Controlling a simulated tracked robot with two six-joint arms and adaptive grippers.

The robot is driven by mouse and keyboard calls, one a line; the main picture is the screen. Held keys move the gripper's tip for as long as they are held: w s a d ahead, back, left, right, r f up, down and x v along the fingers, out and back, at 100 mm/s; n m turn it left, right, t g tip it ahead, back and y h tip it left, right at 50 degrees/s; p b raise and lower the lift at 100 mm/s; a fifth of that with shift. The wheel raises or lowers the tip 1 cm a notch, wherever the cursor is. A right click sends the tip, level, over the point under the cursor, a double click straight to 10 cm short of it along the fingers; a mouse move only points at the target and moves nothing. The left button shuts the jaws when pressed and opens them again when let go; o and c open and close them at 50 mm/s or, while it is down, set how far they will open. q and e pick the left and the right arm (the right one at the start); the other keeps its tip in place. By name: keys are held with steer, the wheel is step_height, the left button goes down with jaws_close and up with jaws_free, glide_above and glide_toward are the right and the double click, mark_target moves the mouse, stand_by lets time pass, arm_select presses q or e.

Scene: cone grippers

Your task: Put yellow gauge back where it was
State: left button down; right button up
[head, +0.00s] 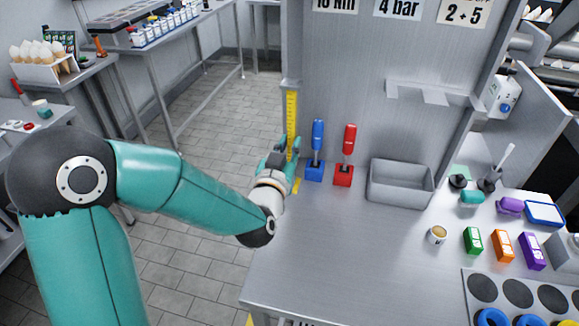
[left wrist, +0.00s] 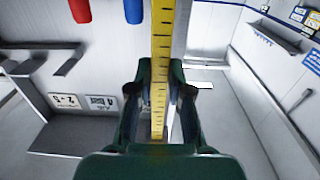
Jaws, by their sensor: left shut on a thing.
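The yellow gauge (head: 292,112) is a long flat strip with black marks. In the head view it stands upright at the left edge of the grey back panel, by the table's left rear corner. My left gripper (head: 290,150) is shut on its lower part. The left wrist view shows the gauge (left wrist: 162,40) running between the two fingers of my left gripper (left wrist: 160,95). Whether the gauge touches the panel edge behind it cannot be told. My right gripper is not in view.
A blue-handled tool (head: 317,140) and a red-handled tool (head: 348,145) stand in holders close to the right of my left gripper. A grey bin (head: 400,196) is farther right. The table's front left (head: 320,250) is clear.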

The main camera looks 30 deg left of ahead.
arm_select(q)
step_height(320, 180, down, 6)
steer(key=shift+r, duration=0.1)
steer(key=shift+s, duration=0.1)
stand_by(0.3)
steer(key=c, duration=1.5)
jaws_free()
steer(key=shift+c, duration=0.2)
steer(key=o, duration=0.5)
steer(key=shift+c, duration=0.2)
